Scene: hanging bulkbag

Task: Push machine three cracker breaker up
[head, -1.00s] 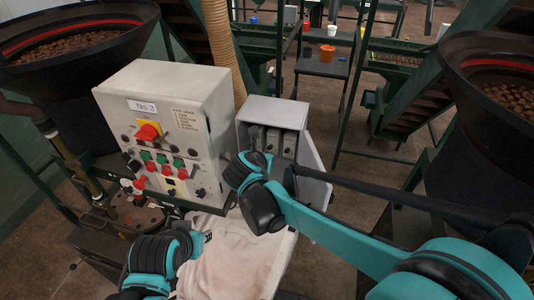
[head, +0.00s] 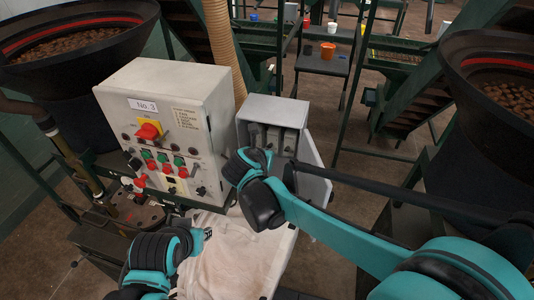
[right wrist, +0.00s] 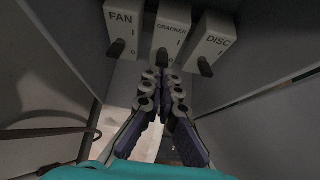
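The cracker breaker (right wrist: 172,30) is a grey block labelled CRACKER with a dark lever. It sits between the FAN breaker (right wrist: 123,28) and the DISC breaker (right wrist: 208,42) in the right wrist view. My right gripper (right wrist: 163,78) has its fingers together, tips just below the cracker lever; I cannot tell whether they touch it. In the head view the open grey breaker box (head: 273,107) stands right of the No. 3 control panel (head: 165,125), and my right wrist hides the right fingers. My left gripper (head: 207,233) is low in front of the panel; its finger opening is unclear.
The box door (head: 316,172) stands open to the right, close to my right wrist. A pale cloth-like bag (head: 235,262) lies below. Dark hoppers of nuts stand left (head: 75,45) and right (head: 515,95).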

